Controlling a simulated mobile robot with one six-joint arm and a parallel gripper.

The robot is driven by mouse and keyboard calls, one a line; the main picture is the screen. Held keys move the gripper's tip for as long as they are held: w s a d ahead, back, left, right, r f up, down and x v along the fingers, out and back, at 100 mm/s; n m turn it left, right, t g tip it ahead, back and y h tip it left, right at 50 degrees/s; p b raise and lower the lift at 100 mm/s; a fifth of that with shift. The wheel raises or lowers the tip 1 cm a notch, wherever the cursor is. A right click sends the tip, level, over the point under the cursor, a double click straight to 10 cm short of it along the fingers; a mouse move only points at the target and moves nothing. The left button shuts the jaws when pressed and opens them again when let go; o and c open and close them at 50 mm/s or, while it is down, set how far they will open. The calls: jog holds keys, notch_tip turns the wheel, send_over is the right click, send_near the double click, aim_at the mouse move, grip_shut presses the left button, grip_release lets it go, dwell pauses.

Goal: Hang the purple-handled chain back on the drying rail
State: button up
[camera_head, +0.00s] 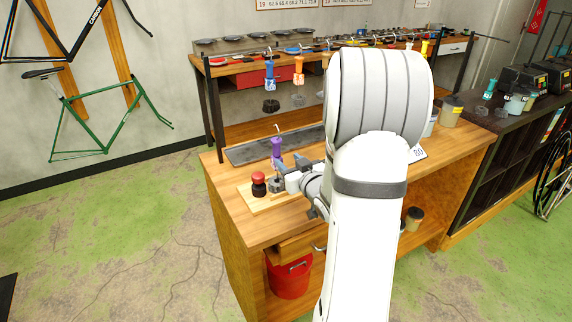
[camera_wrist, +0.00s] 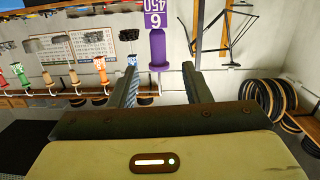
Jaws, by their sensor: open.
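The purple-handled chain tool (camera_head: 277,150) stands upright on the front wooden bench, above a small dark grey piece on a light wooden board (camera_head: 246,191). Its handle has a hook on top. Behind the bench a blue handle (camera_head: 270,75) and an orange handle (camera_head: 298,71) hang with dark chain bundles below. The rail itself is hard to make out.
A red-topped black knob (camera_head: 259,184) stands on the board left of the purple handle. A grey strip (camera_head: 250,151) lies behind the board. My arm covers the bench's middle. Jars (camera_head: 451,111) stand at the right. A red bucket (camera_head: 289,279) is below.

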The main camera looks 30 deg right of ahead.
aim_at(276, 139)
jog(key=shift+t+y, duration=0.5)
jog(key=shift+t, duration=0.1)
jog(key=shift+w+d+f+p, duration=0.15)
jog(key=shift+w+p, duration=0.8)
jog(key=shift+w, duration=1.5)
jog(key=shift+w+a+f+p, duration=0.15)
jog(key=shift+w+p, duration=0.75)
jog(key=shift+w, duration=1.5)
jog(key=shift+d, duration=0.1)
grip_shut()
jog(key=shift+r, duration=0.1)
jog(key=shift+r+p, duration=0.7)
jog(key=shift+r, duration=2.3)
